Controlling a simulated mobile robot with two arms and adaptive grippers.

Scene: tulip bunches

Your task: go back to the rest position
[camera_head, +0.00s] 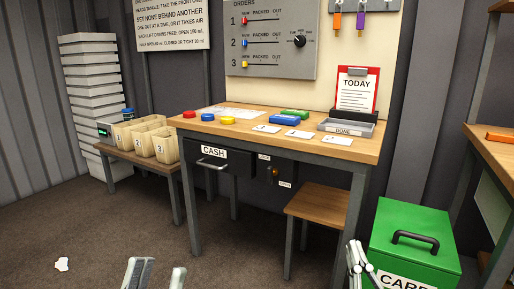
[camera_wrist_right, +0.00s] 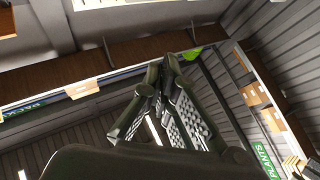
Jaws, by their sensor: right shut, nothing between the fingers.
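My left gripper (camera_head: 158,276) shows at the bottom edge of the head view. Its two fingertips stand apart with nothing between them, above the brown floor. My right gripper (camera_head: 357,262) shows at the lower right of the head view, left of the green box. In the right wrist view its fingers (camera_wrist_right: 163,88) meet at their tips and hold nothing. Both grippers are in front of the wooden workbench (camera_head: 225,132) and touch nothing that I can see.
A green box (camera_head: 417,232) with a dark handle stands at the right. A wooden stool (camera_head: 320,203) is by the bench. Three numbered bins (camera_head: 143,137) stand on a low bench at the left. A white scrap (camera_head: 62,264) lies on the otherwise clear floor.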

